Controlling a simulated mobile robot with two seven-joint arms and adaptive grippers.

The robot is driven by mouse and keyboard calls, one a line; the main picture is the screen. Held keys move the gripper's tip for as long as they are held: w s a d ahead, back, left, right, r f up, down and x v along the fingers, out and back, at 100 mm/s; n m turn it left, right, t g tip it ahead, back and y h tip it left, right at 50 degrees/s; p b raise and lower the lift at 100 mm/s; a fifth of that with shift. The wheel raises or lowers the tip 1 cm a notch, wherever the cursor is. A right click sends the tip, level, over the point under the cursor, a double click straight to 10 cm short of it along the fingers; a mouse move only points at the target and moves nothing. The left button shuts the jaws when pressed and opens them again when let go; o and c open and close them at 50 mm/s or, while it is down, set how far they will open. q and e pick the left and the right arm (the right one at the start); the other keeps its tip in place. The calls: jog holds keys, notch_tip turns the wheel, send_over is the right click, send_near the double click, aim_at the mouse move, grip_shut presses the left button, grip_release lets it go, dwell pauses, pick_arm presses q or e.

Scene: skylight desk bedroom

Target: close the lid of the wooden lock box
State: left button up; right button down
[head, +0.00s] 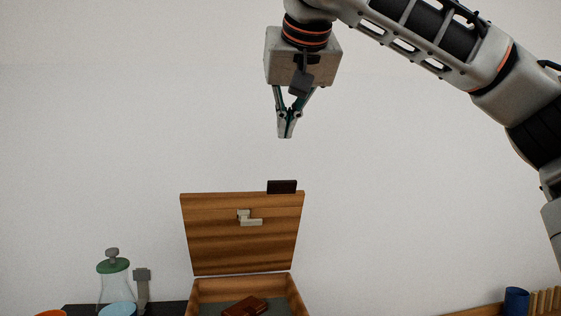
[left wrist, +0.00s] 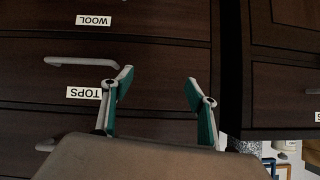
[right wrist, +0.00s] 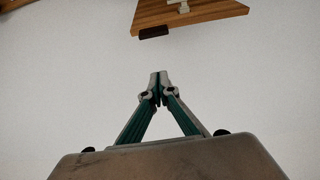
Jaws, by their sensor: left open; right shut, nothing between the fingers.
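The wooden lock box (head: 208,290) stands at the bottom middle of the head view, its lower part cut off by the frame. Its lid (head: 243,255) stands open, close to upright, with a metal latch piece (head: 246,218) on its inner face and a dark block (head: 282,187) at its top edge. My right gripper (head: 287,136) is shut and empty, in the air above the lid and apart from it. The lid also shows at the top of the right wrist view (right wrist: 195,20), beyond the fingertips. My left gripper (left wrist: 158,78) is open and empty, facing dark drawers.
A brown item (head: 244,307) lies in the box. Left of the box are a glass jar with a green lid (head: 113,266) and a grey upright object (head: 142,290). A blue cup (head: 516,300) is at far right. Labelled drawers (left wrist: 150,60) fill much of the left wrist view.

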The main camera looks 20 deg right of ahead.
aim_at(281, 181)
jog(key=p+x, duration=0.1)
jog(key=x, duration=0.9)
jog(key=shift+f, duration=0.15)
jog(key=s, duration=0.2)
jog(key=s+f, duration=0.1)
jog(key=shift+a+f+p, duration=0.1)
jog(key=shift+a+p, duration=0.25)
jog(key=shift+s+f, duration=0.15)
jog(key=shift+s, duration=0.1)
pick_arm(q)
jog(key=shift+s+a+f+g+y, duration=0.3)
jog(key=shift+s+a, duration=0.3)
jog(key=shift+a, duration=0.1)
pick_arm(e)
jog(key=shift+a+f, duration=0.1)
jog(key=shift+f, duration=0.05)
pick_arm(q)
jog(key=shift+a+f, duration=0.1)
jog(key=shift+f, duration=0.05)
pick_arm(e)
jog(key=shift+a+f, duration=0.1)
